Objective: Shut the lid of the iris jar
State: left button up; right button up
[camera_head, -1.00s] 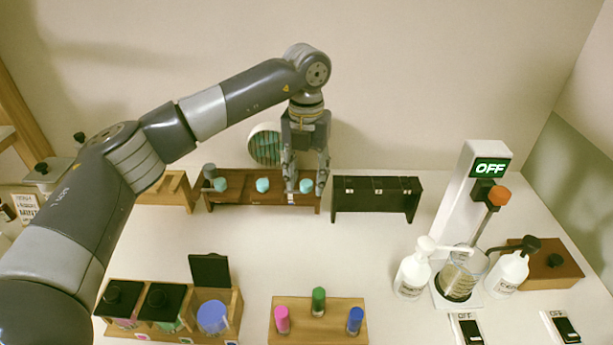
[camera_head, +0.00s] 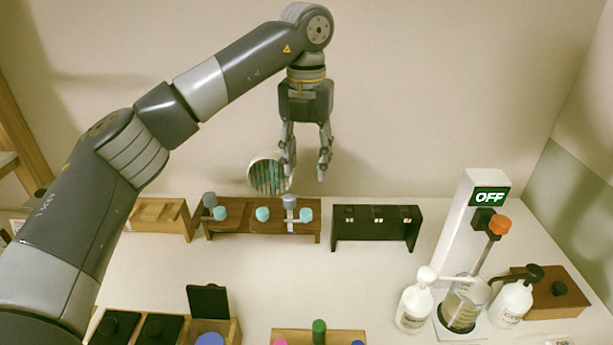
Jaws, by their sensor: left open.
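A wooden box at the lower left holds jars with black lids. One black lid (camera_head: 208,301) stands open and upright, and the round blue top of its contents (camera_head: 210,339) shows at the bottom edge. Two other lids are flat and shut: one at the left (camera_head: 115,327) and one in the middle (camera_head: 160,329). I cannot read which jar is iris; the labels are out of view. My left gripper (camera_head: 305,170) is open and empty, pointing down above the brown bottle rack, far behind the jars. My right gripper is not in view.
The brown rack (camera_head: 250,224) holds several bottles, including a grey-capped one (camera_head: 289,202) below my gripper. A black rack (camera_head: 376,238) stands to its right. White pump bottles (camera_head: 414,305) and a machine reading OFF (camera_head: 466,215) stand at the right. The middle table is clear.

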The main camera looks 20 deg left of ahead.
aim_at(209, 301)
jog(key=k+l, duration=0.2)
jog(key=k, duration=0.3)
jog(key=k+l, duration=0.2)
jog(key=k, duration=0.25)
jog(key=k+l, duration=0.2)
jog(key=k, duration=0.3)
